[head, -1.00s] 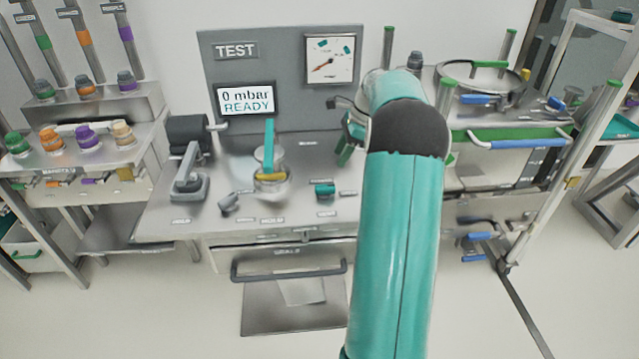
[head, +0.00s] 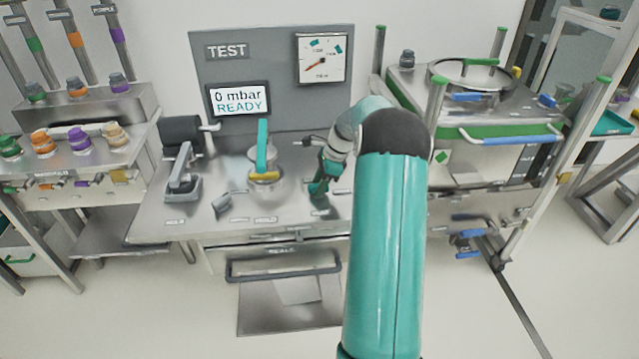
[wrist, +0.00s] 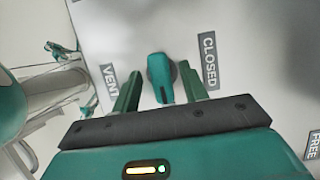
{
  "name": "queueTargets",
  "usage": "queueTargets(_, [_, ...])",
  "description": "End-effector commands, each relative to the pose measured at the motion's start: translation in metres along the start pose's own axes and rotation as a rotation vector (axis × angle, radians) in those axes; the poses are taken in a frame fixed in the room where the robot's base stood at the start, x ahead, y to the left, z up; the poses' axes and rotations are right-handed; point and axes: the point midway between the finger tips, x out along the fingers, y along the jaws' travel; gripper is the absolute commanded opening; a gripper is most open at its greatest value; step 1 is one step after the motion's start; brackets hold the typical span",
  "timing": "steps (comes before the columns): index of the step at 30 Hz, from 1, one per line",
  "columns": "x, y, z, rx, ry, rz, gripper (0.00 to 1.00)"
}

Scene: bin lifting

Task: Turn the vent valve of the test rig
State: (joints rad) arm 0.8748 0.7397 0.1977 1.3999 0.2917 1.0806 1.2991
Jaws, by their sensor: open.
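The vent valve shows in the wrist view as a small teal lever knob (wrist: 160,80) on a dark round base. A VENT label (wrist: 109,84) lies to its left and a CLOSED label (wrist: 209,60) to its right. My gripper (wrist: 159,72) is open, with one green finger on each side of the knob and a visible gap to each. I cannot tell how deep the fingers reach. In the head view my gripper (head: 319,188) is low over the right part of the test rig bench (head: 225,232) and hides the valve.
A grey lever clamp (head: 183,180) is further left. The back panel's display (head: 239,100) reads 0 mbar READY beside a dial gauge (head: 321,57). A cart with a round lid (head: 475,78) stands at right.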

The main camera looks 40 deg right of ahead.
Motion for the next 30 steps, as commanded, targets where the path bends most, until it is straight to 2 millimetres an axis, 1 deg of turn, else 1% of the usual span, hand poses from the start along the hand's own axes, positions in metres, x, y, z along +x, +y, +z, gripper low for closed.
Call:
queueTargets(1, [-0.0002, 0.0000, -0.0001, 0.000, 0.000, 0.000, 0.42])
queueTargets(5, [-0.0003, 0.0000, -0.0001, 0.000, 0.000, 0.000, 0.16])
queueTargets(6, [-0.0004, 0.0000, -0.0001, 0.000, 0.000, 0.000, 0.08])
queueTargets(7, [-0.0004, 0.0000, -0.0001, 0.000, 0.000, 0.000, 0.02])
queueTargets(8, [-0.0004, 0.0000, -0.0001, 0.000, 0.000, 0.000, 0.00])
queueTargets(14, [-0.0005, -0.0001, -0.0001, -0.007, 0.000, 0.003, 0.00])
queueTargets(20, [-0.0003, -0.0007, 0.0003, -0.055, 0.000, 0.023, 0.00])
queueTargets(26, [-0.0005, -0.0017, 0.0002, -0.162, 0.001, 0.067, 0.00])
queueTargets(30, [-0.0005, -0.0028, 0.0004, -0.270, 0.001, 0.110, 0.00])
